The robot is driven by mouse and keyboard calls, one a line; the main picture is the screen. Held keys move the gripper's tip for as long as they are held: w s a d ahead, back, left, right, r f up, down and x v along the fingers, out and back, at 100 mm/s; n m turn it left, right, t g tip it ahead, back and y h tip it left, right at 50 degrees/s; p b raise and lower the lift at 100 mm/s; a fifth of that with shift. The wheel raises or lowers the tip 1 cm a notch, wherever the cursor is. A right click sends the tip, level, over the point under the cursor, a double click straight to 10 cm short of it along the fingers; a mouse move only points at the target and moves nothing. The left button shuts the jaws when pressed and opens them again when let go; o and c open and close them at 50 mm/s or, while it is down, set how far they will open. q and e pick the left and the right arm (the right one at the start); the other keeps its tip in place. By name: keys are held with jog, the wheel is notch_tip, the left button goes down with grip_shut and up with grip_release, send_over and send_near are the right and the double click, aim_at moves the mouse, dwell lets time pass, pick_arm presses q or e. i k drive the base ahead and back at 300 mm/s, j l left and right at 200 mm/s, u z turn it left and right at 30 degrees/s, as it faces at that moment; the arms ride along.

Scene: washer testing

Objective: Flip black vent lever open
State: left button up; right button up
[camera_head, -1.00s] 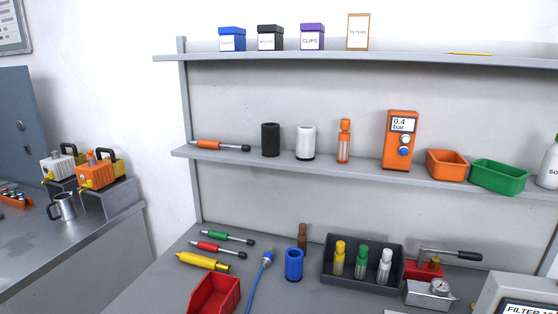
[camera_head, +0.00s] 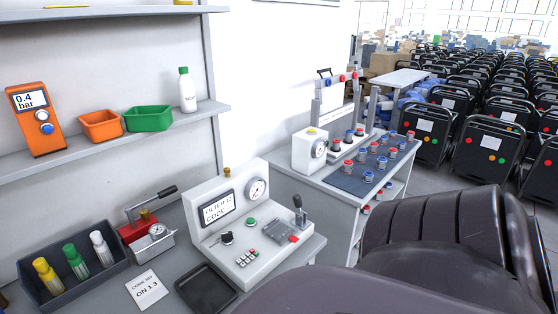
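A white tester (camera_head: 203,243) stands on the bench, with a display reading "FILTER 12 CODE" and a round gauge. A small black lever or knob (camera_head: 226,238) sits on its front panel, left of a green button (camera_head: 251,222). An upright black-handled lever (camera_head: 298,207) stands at the tester's right, by a grey fixture (camera_head: 279,230) with a red tab. I cannot tell which of these is the vent lever, nor clearly read its position. Neither gripper is in view; large dark parts of my arm fill the lower right.
A red press (camera_head: 135,232) with a black handle and a gauge block stand left of the tester. A second bench (camera_head: 326,195) stands behind at right.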

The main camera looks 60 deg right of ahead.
aim_at(296, 198)
jog(key=z, duration=0.4)
jog(key=l+z, duration=0.1)
jog(key=z, duration=0.35)
jog(key=l+z, duration=0.1)
jog(key=z, duration=0.7)
jog(key=l+z, duration=0.15)
jog(key=z, duration=0.25)
jog(key=k, duration=0.05)
